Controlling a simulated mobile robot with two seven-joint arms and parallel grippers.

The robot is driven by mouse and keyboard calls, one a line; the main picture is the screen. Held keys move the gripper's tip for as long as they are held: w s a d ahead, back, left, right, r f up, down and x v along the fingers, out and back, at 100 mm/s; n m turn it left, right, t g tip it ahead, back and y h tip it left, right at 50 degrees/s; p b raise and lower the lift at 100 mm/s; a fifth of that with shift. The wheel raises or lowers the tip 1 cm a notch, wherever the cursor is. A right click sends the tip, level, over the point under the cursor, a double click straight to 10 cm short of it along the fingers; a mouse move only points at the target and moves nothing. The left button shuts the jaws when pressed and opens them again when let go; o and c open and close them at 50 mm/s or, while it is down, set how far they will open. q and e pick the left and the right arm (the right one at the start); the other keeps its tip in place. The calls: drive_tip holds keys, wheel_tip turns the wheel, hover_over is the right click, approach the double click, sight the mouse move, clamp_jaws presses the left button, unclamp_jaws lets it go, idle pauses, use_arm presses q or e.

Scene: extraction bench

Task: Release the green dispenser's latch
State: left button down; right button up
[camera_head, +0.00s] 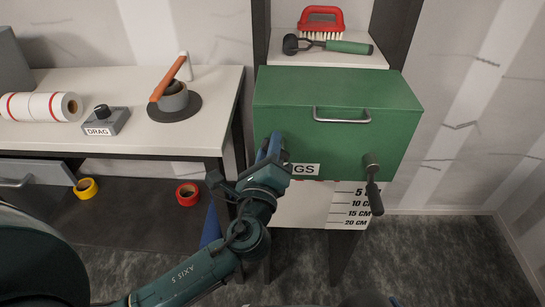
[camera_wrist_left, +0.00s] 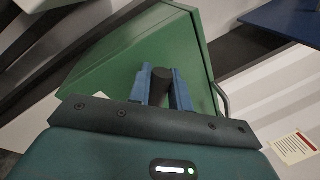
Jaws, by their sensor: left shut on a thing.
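The green dispenser (camera_head: 345,95) is a box with a grey front handle (camera_head: 342,116) and a label ending in "GS" (camera_head: 305,169). Its green body fills much of the left wrist view (camera_wrist_left: 135,65). My left gripper (camera_head: 272,148) is at the left part of the dispenser's front. In the left wrist view its blue fingers (camera_wrist_left: 163,92) are closed around a dark, rounded latch handle (camera_wrist_left: 161,80). The gripper hides that handle in the head view. A second dark lever (camera_head: 373,185) hangs down at the right of the front.
A brush (camera_head: 321,22) and a green-handled tool (camera_head: 330,45) lie on the shelf above. Below the dispenser is a centimetre scale (camera_head: 350,205).

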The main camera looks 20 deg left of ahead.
use_arm(q)
drive_tip(key=shift+a+f+n+y+b, duration=0.1)
drive_tip(key=shift+f+n+y+b, duration=0.1)
drive_tip(key=shift+n+b, duration=0.35)
drive_tip(key=shift+a+f+n+y+b, duration=0.1)
drive_tip(key=shift+f+n+y+b, duration=0.1)
drive_tip(key=shift+n+b, duration=0.35)
drive_tip(key=shift+f+n+b, duration=0.1)
drive_tip(key=shift+n+b, duration=0.35)
drive_tip(key=shift+n, duration=0.25)
drive_tip(key=shift+n+b, duration=0.5)
drive_tip(key=n+b, duration=0.1)
drive_tip(key=n+y+b, duration=0.1)
drive_tip(key=n, duration=0.1)
drive_tip(key=shift+a+f+b, duration=0.15)
drive_tip(key=shift+f+b, duration=0.1)
drive_tip(key=shift+b, duration=0.15)
drive_tip(key=shift+s+n+y+b, duration=0.1)
drive_tip(key=shift+n+y+b, duration=0.4)
drive_tip(key=shift+n, duration=0.4)
use_arm(e)
drive_tip(key=d+t, duration=0.1)
drive_tip(key=s+d+t, duration=0.1)
drive_tip(key=shift+d+f+m+t, duration=0.1)
drive_tip(key=shift+m+t, duration=0.2)
use_arm(q)
drive_tip(key=shift+n, duration=0.3)
use_arm(e)
drive_tip(key=shift+d+r, duration=0.1)
drive_tip(key=shift+r, duration=0.1)
